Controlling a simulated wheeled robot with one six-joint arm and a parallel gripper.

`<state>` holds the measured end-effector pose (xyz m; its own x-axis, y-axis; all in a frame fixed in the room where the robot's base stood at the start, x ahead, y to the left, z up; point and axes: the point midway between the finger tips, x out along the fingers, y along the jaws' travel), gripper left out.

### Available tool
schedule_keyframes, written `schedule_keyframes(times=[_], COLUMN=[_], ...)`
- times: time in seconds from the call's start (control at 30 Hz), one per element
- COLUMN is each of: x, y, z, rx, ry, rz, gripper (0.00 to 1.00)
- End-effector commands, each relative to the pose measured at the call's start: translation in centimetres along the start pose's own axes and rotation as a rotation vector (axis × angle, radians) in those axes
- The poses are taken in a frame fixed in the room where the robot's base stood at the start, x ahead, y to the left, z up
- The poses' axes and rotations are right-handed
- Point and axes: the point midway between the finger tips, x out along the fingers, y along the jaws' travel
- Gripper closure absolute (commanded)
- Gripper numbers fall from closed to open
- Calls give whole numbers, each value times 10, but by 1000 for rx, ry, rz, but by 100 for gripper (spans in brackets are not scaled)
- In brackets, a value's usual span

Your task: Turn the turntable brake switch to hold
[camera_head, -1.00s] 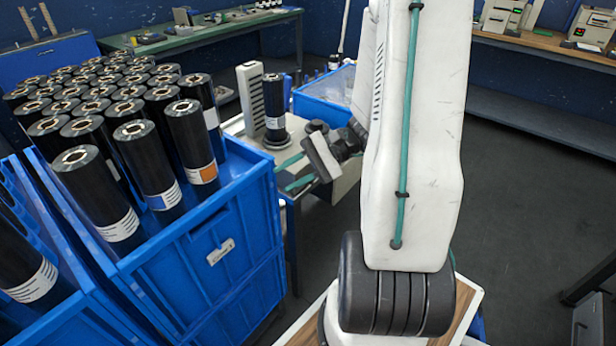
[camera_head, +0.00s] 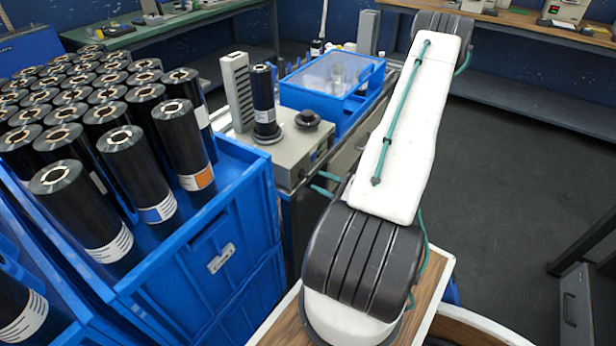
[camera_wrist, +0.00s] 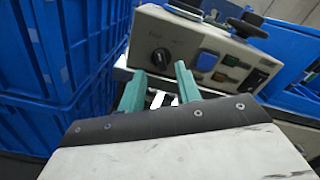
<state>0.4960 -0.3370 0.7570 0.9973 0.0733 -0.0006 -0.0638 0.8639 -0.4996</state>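In the wrist view, the grey machine's front panel (camera_wrist: 195,50) carries a round black rotary knob (camera_wrist: 161,57) with small, unreadable markings around it. It looks like the brake switch; its setting cannot be read. My gripper (camera_wrist: 159,69) is open, with its two green fingers spread below and either side of the knob and nothing between them. Whether they touch the panel cannot be told. In the head view, the machine (camera_head: 300,160) bears an upright black roll (camera_head: 263,93) on its turntable. Green finger parts (camera_head: 326,177) show before the panel, partly hidden by my arm.
The panel also has a blue button (camera_wrist: 206,61) and other controls to its right. A blue crate (camera_head: 225,235) full of black rolls stands left of the machine. A lidded blue bin (camera_head: 355,110) stands behind it. Open floor (camera_head: 500,170) lies to the right.

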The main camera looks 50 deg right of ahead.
Motion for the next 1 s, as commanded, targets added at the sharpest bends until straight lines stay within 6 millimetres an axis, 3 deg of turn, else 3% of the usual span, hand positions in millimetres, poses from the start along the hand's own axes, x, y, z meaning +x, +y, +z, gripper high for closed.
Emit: schedule_keyframes(times=[0.3, 0.67, 0.7, 0.8, 1.0], x=[41, 49, 49, 48, 48], y=[0, 1, 1, 1, 1], z=[0, 1, 1, 1, 1], rx=[-2, -1, -1, -1, 1], ry=[-2, -3, -3, -3, -3], rz=[3, 4, 4, 4, 4], gripper=[66, 66, 69, 97, 100])
